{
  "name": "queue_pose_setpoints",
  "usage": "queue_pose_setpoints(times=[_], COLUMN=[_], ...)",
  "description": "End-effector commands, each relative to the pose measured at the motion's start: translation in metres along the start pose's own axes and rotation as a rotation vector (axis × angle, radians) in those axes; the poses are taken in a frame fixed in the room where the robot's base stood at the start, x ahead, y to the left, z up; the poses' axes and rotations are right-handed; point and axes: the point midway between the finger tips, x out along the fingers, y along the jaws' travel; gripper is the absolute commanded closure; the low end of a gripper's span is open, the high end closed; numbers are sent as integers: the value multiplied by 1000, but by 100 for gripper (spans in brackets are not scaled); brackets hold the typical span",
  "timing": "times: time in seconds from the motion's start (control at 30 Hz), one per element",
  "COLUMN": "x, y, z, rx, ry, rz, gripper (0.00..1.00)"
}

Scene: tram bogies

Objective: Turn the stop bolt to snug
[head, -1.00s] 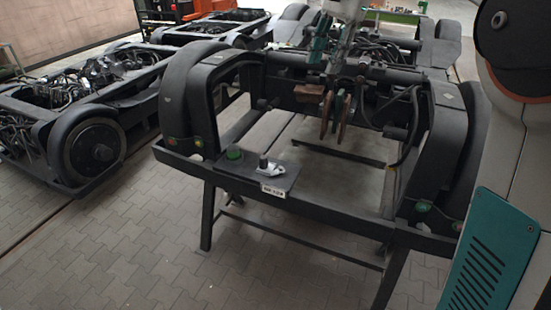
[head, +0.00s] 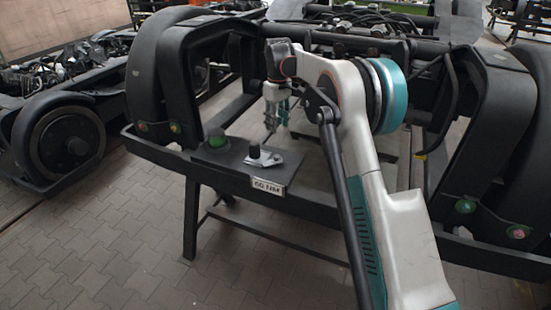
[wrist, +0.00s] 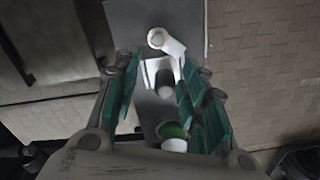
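The stop bolt (head: 263,156), a silver upright piece with a small flat arm at its foot, stands on a dark plate (head: 289,163) at the front beam of the bogie frame. In the wrist view its silver parts (wrist: 166,43) show beyond and between my fingers, with a pale forked piece below. My gripper (head: 276,112) is behind and above the plate in the head view, with teal fingers pointing down. In the wrist view the fingers of my gripper (wrist: 163,97) are spread apart with nothing clearly held between them. They appear apart from the bolt.
A label (head: 269,187), seemingly reading 60 Nm, hangs on the plate's front edge. Dark frame sides and wheel guards rise left and right. Another bogie stands at left.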

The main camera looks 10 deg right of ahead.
Motion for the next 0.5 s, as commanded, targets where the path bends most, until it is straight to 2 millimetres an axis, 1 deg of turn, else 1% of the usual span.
queue_pose_setpoints(times=[0.03,0.27,0.37,0.5], x=[10,29,46,74], y=[0,0,0,0], z=[-2,-4,-4,-3], rx=[-20,-43,-42,-41], ry=[-2,-4,-4,-3], rz=[3,6,6,6], gripper=[61,61,61,61])
